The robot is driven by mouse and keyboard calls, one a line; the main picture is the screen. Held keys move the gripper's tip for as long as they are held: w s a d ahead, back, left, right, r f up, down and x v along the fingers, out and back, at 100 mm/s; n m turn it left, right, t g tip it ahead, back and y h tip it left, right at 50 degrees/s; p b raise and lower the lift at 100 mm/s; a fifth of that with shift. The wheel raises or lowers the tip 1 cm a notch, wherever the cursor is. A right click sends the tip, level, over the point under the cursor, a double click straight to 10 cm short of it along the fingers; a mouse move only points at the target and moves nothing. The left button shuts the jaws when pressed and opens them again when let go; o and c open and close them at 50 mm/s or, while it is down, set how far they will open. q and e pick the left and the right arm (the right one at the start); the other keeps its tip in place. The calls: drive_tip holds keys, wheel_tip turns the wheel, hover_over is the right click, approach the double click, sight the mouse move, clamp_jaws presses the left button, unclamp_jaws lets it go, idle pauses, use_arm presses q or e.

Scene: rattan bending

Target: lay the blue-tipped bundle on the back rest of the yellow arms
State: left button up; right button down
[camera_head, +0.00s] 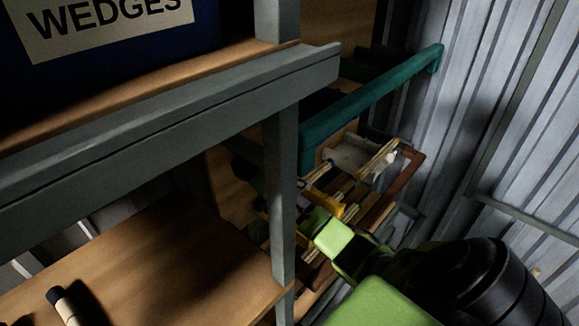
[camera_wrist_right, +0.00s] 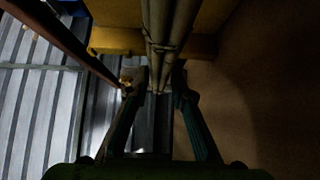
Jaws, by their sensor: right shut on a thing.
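A rod bundle (camera_wrist_right: 170,28), tied with dark bands, runs from the top of the right wrist view down between the fingertips of my right gripper (camera_wrist_right: 157,88). The gripper is shut on it. No blue tip shows on the held bundle, so I cannot tell which bundle it is. Yellow arms (camera_wrist_right: 108,40) lie beyond the fingers on both sides of the bundle; I cannot tell whether they touch it. In the head view yellow arms (camera_head: 326,203) show small behind the shelf post, near my green right arm, which hides the gripper. My left gripper is out of view.
A grey shelf post (camera_head: 283,190) and beam (camera_head: 170,105) stand in front of the rack. A teal arm (camera_head: 370,95) and a reddish-brown bar (camera_head: 390,190) lie near it. A corrugated wall (camera_head: 500,110) is at right. A blue WEDGES box (camera_head: 100,60) sits top left.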

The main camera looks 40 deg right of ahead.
drive_tip(key=shift+w+a+f+p, duration=0.1)
drive_tip(key=shift+w+f+p, duration=0.65)
drive_tip(key=shift+w, duration=0.25)
drive_tip(key=shift+w+a+f+p, duration=0.1)
drive_tip(key=shift+w+f+p, duration=0.4)
drive_tip(key=shift+w+f, duration=0.55)
drive_tip(key=shift+f, duration=0.1)
drive_tip(key=c, duration=1.8)
unclamp_jaws()
drive_tip(key=shift+o, duration=0.2)
